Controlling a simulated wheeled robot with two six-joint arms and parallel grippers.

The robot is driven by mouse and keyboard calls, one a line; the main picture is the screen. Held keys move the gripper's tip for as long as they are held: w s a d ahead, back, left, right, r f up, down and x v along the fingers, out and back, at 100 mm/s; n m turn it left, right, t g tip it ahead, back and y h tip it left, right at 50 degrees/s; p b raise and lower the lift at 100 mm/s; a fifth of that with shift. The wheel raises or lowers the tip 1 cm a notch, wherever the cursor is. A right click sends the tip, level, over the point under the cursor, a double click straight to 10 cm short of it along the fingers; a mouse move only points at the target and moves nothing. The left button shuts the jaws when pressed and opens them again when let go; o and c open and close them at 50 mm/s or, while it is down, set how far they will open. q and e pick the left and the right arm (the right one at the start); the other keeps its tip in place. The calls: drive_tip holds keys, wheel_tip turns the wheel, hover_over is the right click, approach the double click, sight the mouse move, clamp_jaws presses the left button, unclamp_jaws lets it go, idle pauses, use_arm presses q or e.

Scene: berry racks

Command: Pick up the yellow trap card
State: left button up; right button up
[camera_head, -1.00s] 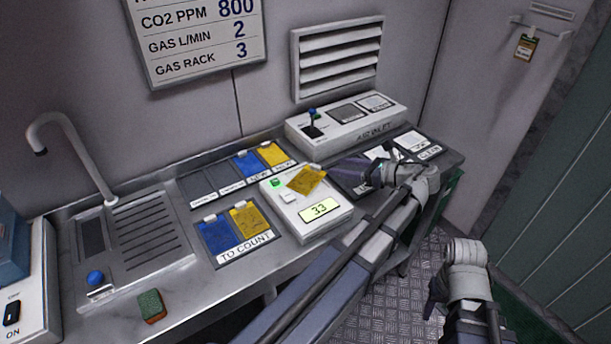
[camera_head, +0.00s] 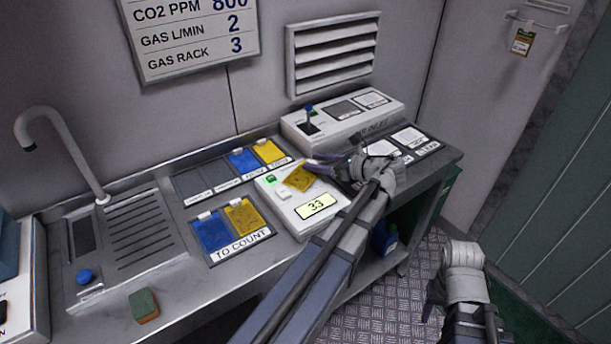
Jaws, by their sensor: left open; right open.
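A yellow trap card (camera_head: 299,178) lies on the white counting device (camera_head: 329,221), whose display reads 33. A second yellow card (camera_head: 243,218) lies beside a blue card (camera_head: 212,232) in the TO COUNT tray (camera_head: 240,248). A third yellow card (camera_head: 269,152) is in the back row of slots beside another blue card (camera_head: 244,161). My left gripper (camera_head: 314,164) is open just behind and right of the card on the device; whether its fingers touch it is unclear. My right gripper (camera_head: 432,301) is low at the right, away from the bench, partly hidden by its wrist.
The air inlet box (camera_head: 340,126) with a small lever stands behind my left arm. A sink tap (camera_head: 60,125), a blue button (camera_head: 84,276) and a green-brown sponge (camera_head: 144,305) are at the left. Floor is free right of the bench.

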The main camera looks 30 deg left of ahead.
use_arm(q)
clamp_jaws()
idle(0.4)
